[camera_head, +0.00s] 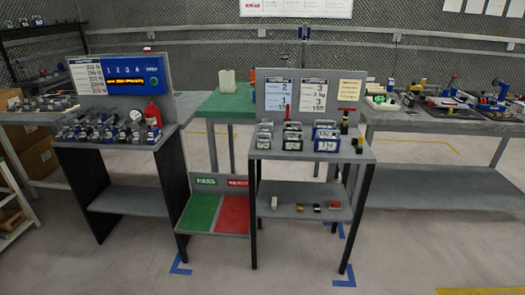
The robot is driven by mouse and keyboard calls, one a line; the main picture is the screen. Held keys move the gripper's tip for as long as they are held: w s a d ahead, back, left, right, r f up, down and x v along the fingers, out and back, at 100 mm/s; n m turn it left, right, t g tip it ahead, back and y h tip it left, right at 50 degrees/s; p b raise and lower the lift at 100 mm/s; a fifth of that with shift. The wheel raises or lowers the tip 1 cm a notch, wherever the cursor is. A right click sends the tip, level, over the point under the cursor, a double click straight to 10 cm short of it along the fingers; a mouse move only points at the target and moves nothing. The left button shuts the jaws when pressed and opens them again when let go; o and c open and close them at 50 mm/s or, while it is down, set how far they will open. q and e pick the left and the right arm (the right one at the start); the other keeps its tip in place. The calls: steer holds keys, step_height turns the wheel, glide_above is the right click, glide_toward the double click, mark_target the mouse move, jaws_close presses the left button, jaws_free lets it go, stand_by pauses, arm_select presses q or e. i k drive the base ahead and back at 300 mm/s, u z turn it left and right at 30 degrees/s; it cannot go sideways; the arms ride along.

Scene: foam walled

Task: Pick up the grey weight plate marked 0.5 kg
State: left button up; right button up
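No plate with a readable 0.5 kg mark shows. On the top of the middle stand (258,153), small grey blocks with handles (292,138) sit left of larger blue-framed ones (326,138). The marks on their pale fronts are too small to read, so I cannot tell whether the grey 0.5 kg plate is among them. Neither my left nor my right gripper is in view.
A left bench holds a blue display panel (134,77), a red cylinder (152,114) and several metal parts (90,130). Small blocks (316,208) lie on the stand's lower shelf. A green and red board (200,212) is low between. The floor in front is clear.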

mark_target(260, 144)
steer(key=u, duration=1.25)
steer(key=i, duration=1.85)
steer(key=z, duration=1.05)
steer(key=i, duration=0.85)
steer(key=z, duration=0.85)
